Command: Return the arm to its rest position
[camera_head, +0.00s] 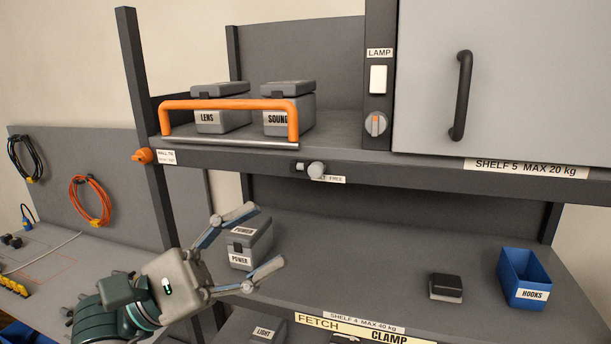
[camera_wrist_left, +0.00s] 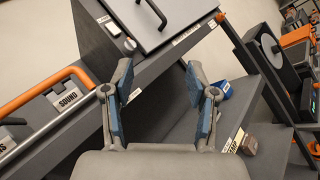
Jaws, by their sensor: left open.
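My left gripper (camera_head: 266,240) comes in from the lower left in the head view. Its two fingers are spread apart, with nothing between them. In that view it overlaps the grey POWER case (camera_head: 240,258), which is on the shelf behind the fingers. In the left wrist view the open fingers (camera_wrist_left: 160,85) point up toward the shelf unit, and the space between them is empty. My right gripper does not show in either view.
An orange rail (camera_head: 230,104) fronts the LENS and SOUND cases on the upper shelf. A blue HOOKS bin (camera_head: 522,285) and a small dark box (camera_head: 446,287) stand on the lower shelf. A dark post (camera_head: 150,120) rises left of the shelves. The lower shelf's middle is clear.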

